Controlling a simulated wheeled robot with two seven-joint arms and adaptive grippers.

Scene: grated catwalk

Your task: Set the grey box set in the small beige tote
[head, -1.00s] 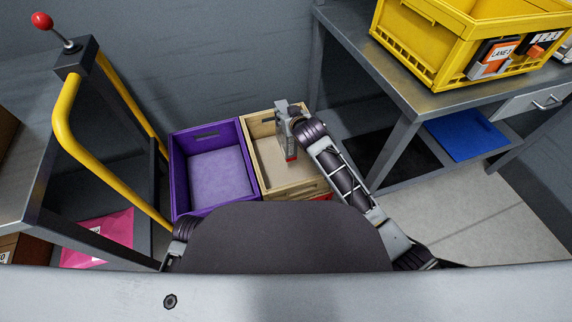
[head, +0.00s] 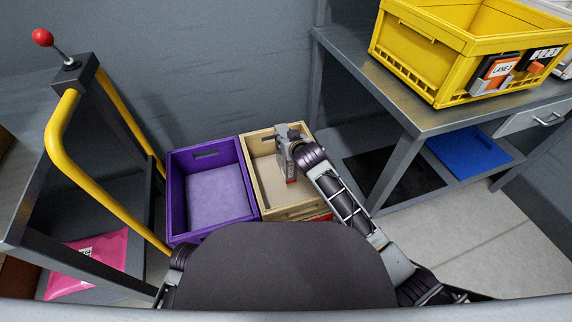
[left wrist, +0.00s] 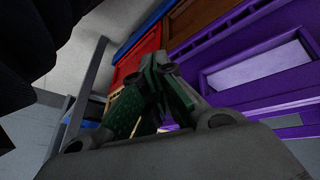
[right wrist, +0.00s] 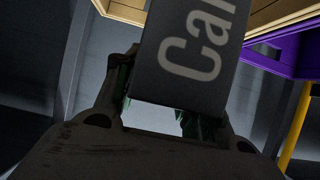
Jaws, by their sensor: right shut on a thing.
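The grey box set (right wrist: 195,50) is a dark grey box with large pale lettering, filling the upper middle of the right wrist view. My right gripper (head: 290,150) is shut on it. In the head view the box hangs over the inside of the small beige tote (head: 254,178), showing a red patch at its lower end. I cannot tell how far it is above the tote floor. The tote's edge also shows in the right wrist view (right wrist: 285,12). My left gripper (left wrist: 158,75) looks shut and empty in the left wrist view; the head view hides it.
A purple tote (head: 173,200) stands directly left of the beige one, empty. A yellow cart handle (head: 58,130) rises at the left. A steel table (head: 430,115) with a yellow crate (head: 440,65) is at the right. A red thing (head: 320,217) lies by the beige tote's near side.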

